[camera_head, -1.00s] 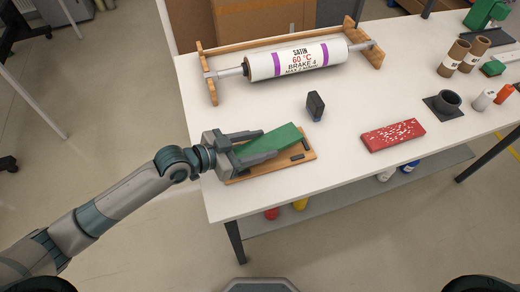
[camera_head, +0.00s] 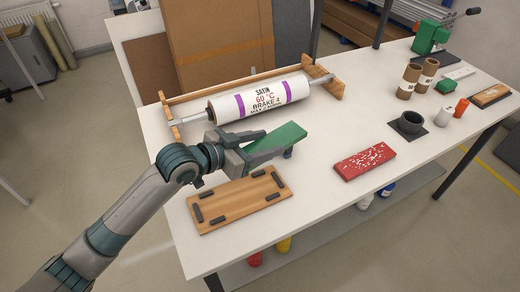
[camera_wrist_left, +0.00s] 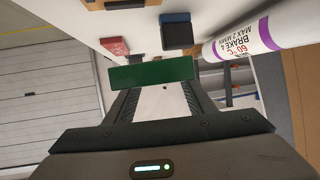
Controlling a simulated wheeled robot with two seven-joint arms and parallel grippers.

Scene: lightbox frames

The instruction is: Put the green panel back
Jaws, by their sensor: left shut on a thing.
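My left gripper (camera_head: 258,148) is shut on the green panel (camera_head: 280,138) and holds it tilted above the table. In the left wrist view the panel (camera_wrist_left: 152,73) lies across the fingertips, edge toward the camera. A wooden board (camera_head: 235,207) with several dark strips around its border lies on the table, nearer the front edge. It is empty, and the panel is apart from it, farther back. My right gripper is in neither view.
A roller (camera_head: 262,98) in a wooden cradle lies behind the panel. A speckled red panel (camera_head: 365,161) lies to the right, with cardboard tubes (camera_head: 409,81) farther back.

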